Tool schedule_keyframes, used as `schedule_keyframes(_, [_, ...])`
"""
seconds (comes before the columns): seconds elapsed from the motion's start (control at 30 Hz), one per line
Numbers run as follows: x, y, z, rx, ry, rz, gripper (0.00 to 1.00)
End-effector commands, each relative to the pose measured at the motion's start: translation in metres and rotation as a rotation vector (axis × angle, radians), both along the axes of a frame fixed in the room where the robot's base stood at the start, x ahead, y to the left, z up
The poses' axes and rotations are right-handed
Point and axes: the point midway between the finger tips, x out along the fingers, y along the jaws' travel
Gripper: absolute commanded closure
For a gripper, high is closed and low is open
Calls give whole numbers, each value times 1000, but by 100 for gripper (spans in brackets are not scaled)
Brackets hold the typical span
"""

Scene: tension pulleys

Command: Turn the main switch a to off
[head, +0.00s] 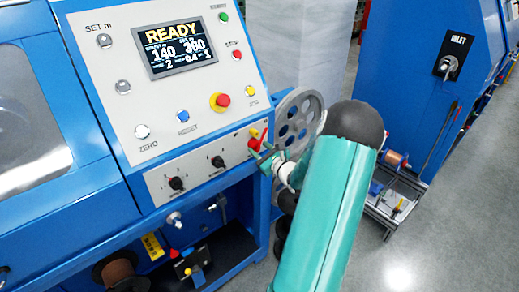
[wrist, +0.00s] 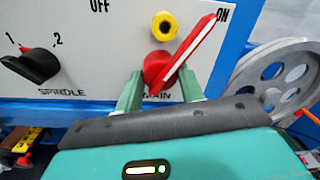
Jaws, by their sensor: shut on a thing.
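The main switch is a red rotary handle (wrist: 194,42) with a white stripe, on the lower panel of the blue machine. Its pointer slants up and right toward the ON label (wrist: 222,14). The OFF label (wrist: 99,5) is up and left of it. In the head view the switch (head: 263,139) is a small red piece at the panel's right end. My gripper (wrist: 160,75) has one green finger on each side of the red knob and is shut on it. It also shows in the head view (head: 258,152). The lettering below the switch is partly hidden by my gripper.
A yellow ring (wrist: 164,26) sits just above the switch. The black spindle knob (wrist: 32,65) is to its left. A grey pulley wheel (wrist: 277,78) stands close on the right. The display (head: 175,47) reads READY. Grey floor (head: 440,210) lies open at the right.

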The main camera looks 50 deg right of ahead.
Motion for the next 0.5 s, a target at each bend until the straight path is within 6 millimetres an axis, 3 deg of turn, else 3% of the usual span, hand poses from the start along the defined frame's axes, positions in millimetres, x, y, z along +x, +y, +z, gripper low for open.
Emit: schedule_keyframes(0.5, [2, 1, 0, -438, 95, 3, 100])
